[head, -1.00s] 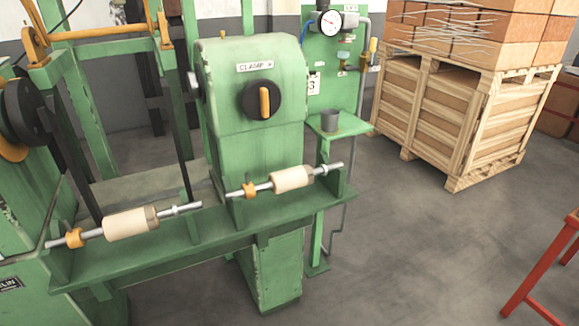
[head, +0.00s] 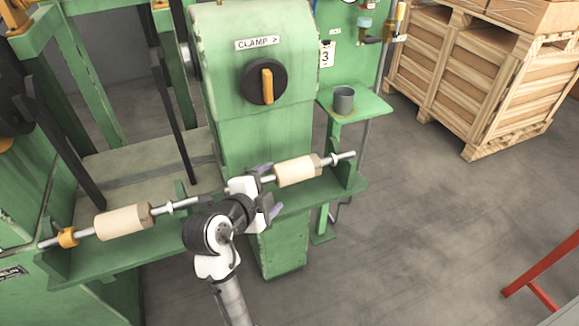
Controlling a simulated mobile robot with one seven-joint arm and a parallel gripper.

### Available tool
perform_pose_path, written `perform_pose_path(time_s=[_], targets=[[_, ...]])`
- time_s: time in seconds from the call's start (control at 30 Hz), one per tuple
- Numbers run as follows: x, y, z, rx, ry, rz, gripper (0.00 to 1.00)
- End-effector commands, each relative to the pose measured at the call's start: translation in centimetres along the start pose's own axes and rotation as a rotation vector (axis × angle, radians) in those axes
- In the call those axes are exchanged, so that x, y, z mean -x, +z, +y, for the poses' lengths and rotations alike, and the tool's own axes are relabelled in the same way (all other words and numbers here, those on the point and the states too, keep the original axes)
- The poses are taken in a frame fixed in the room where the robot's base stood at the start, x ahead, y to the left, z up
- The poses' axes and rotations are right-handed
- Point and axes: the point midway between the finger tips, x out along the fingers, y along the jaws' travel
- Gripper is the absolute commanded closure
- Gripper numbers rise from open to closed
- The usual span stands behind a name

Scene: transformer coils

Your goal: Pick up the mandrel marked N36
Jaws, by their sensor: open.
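Two mandrels lie along the green bench, each a steel rod with a cream cylinder. The left mandrel (head: 122,222) has an orange collar at its left end. The right mandrel (head: 297,170) lies in front of the clamp column, with its left part behind my gripper. I cannot read an N36 mark on either one. My gripper (head: 270,191) is open at the left end of the right mandrel's cream cylinder, with its fingers pointing right. One finger shows near the rod and the other lower, over the bench front. I cannot tell whether it touches the rod.
The green clamp column (head: 253,120) with a black and orange knob (head: 264,82) stands close behind my gripper. A grey cup (head: 343,100) sits on a small green shelf at right. A wooden crate (head: 470,80) stands further back, and a red frame (head: 545,268) at lower right. Floor between is clear.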

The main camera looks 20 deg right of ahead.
Motion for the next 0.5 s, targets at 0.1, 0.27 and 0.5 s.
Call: perform_pose_path(time_s=[0.1, 0.27, 0.5], targets=[[-2.5, -0.1, -0.1, 0.001, 0.003, 0.002, 0.21], [-4.8, 0.0, -0.2, 0.002, -0.001, 0.0, 0.21], [-6.5, -0.1, -0.4, 0.002, 0.0, -0.001, 0.21]])
